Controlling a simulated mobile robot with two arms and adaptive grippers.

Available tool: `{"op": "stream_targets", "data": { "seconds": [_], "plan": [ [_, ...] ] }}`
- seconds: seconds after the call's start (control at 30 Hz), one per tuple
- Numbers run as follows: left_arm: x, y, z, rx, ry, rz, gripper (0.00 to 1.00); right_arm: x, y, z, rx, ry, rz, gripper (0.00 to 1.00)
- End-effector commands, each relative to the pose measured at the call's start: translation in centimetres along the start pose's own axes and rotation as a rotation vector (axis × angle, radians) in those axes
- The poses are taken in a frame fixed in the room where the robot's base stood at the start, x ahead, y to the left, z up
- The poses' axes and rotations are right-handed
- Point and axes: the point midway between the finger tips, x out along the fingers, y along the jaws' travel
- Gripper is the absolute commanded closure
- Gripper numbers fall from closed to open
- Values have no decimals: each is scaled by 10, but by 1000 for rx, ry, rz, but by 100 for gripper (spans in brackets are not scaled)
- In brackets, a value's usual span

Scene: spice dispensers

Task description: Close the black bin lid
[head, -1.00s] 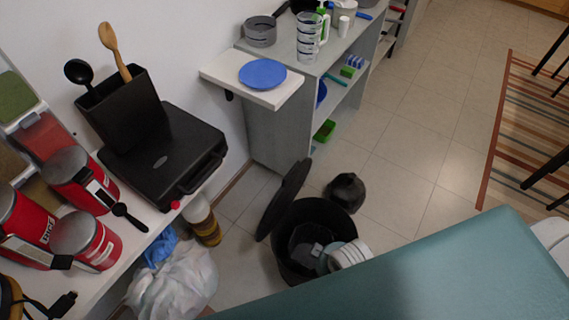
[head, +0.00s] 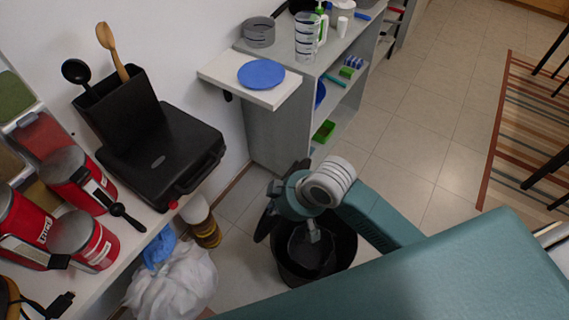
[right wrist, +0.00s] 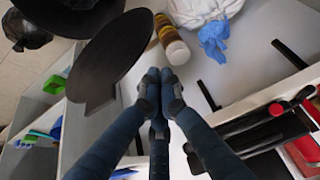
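The black bin (head: 347,262) stands on the floor, its mouth open. Its round black lid (head: 264,224) is raised, tilted up on the bin's left side toward the wall. The right wrist view shows the lid as a large disc (right wrist: 112,55), with part of the bin (right wrist: 65,18) behind it. My right gripper (head: 275,190) is by the lid's upper edge, and my forearm crosses over the bin. In the right wrist view its fingertips (right wrist: 160,82) are together, with nothing seen between them, beside the lid's edge. Contact with the lid is unclear. My left gripper is not in view.
A bottle with a white cap (head: 203,222) and a white bag (head: 175,280) are left of the bin. A counter with a black case (head: 165,155) and red dispensers is farther left. A grey shelf (head: 275,125) stands behind. A black bag (right wrist: 25,30) lies near the bin.

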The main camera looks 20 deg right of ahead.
Motion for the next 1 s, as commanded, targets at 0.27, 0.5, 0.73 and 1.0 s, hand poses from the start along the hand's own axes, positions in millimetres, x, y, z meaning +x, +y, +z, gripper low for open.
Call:
{"op": "stream_targets", "data": {
  "seconds": [0.27, 0.5, 0.73, 1.0],
  "plan": [
    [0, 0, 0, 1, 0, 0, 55, 1, 88, -68, -101, -28, 4, 100],
    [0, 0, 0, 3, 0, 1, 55, -17, 145, -94, -67, -36, 27, 100],
    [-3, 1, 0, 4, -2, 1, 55, 0, 150, -95, -60, -39, 25, 100],
    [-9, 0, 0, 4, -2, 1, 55, 58, 151, -93, -60, -39, 27, 100]
  ]
}}
